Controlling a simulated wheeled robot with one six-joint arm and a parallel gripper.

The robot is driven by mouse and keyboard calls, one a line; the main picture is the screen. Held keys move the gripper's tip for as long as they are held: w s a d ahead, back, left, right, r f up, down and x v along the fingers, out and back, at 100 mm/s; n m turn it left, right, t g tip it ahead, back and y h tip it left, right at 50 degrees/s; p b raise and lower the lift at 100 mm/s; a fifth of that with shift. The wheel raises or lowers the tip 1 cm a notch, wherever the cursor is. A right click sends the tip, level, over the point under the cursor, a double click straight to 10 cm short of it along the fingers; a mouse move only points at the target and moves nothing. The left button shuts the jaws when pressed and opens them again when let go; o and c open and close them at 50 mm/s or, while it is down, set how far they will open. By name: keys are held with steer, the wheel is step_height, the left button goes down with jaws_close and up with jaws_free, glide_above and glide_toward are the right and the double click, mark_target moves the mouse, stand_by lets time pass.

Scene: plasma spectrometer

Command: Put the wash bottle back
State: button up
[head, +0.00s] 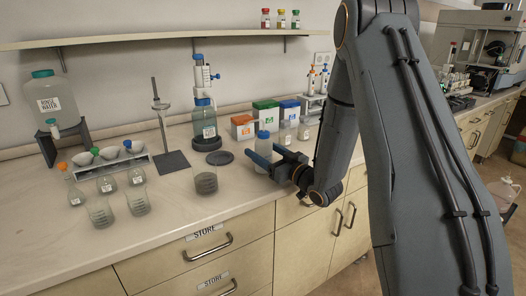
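A translucent bottle with a blue cap (264,139), which looks like the wash bottle, stands upright near the front edge of the counter. My gripper (265,157) reaches it from the right with blue fingers, one in front of the bottle and one behind its right side. The bottle is between the fingers, but I cannot tell whether they press on it. The front finger hides part of its lower body. A flat dark round pad (220,157) lies empty on the counter to the left of the bottle.
A beaker (205,181) stands left of my gripper. A dispenser bottle (204,125) and orange, green and blue boxes (266,113) stand behind. Flasks and beakers (102,212) crowd the left.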

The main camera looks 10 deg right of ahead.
steer(key=shift+r, duration=0.15)
steer(key=b+v, duration=0.2)
steer(key=v, duration=1)
